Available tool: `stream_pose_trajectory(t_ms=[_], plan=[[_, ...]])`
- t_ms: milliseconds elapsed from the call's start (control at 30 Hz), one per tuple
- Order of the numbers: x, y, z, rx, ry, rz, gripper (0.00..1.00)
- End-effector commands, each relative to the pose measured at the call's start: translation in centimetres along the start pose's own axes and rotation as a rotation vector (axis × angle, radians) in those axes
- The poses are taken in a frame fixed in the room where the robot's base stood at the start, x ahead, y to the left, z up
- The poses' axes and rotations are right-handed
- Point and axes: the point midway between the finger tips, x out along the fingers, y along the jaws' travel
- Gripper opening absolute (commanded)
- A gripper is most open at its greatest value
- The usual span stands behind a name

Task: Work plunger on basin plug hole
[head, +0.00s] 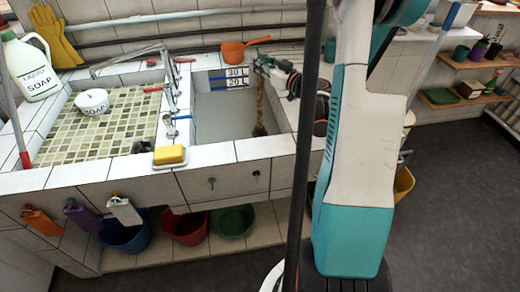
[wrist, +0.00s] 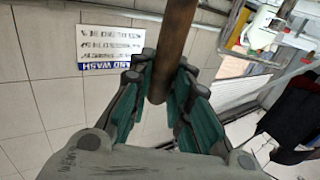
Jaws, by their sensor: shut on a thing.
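My gripper (head: 266,67) is above the back right of the deep basin (head: 212,125), shut around the upper part of the plunger's wooden handle. In the wrist view the brown handle (wrist: 177,40) runs between the teal finger pads of my gripper (wrist: 160,90). In the head view the plunger (head: 260,105) hangs nearly upright, with its dark cup (head: 259,130) low in the basin near the right wall. Grey water or a grey floor fills the basin. The plug hole is not visible, and I cannot tell whether the cup touches the bottom.
A faucet (head: 172,100) stands left of the basin. A soap bottle (head: 30,68) and soap bowl (head: 92,101) are left. Coloured buckets (head: 185,227) stand below.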

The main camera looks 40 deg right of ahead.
Motion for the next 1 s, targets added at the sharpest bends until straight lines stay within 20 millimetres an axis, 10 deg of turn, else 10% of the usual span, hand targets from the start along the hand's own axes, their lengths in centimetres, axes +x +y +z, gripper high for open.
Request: stream_pose_trajectory(t_ms=[1000], plan=[[0.0, 0.0, 1.1, 0.0, 0.0, 0.0, 0.0]])
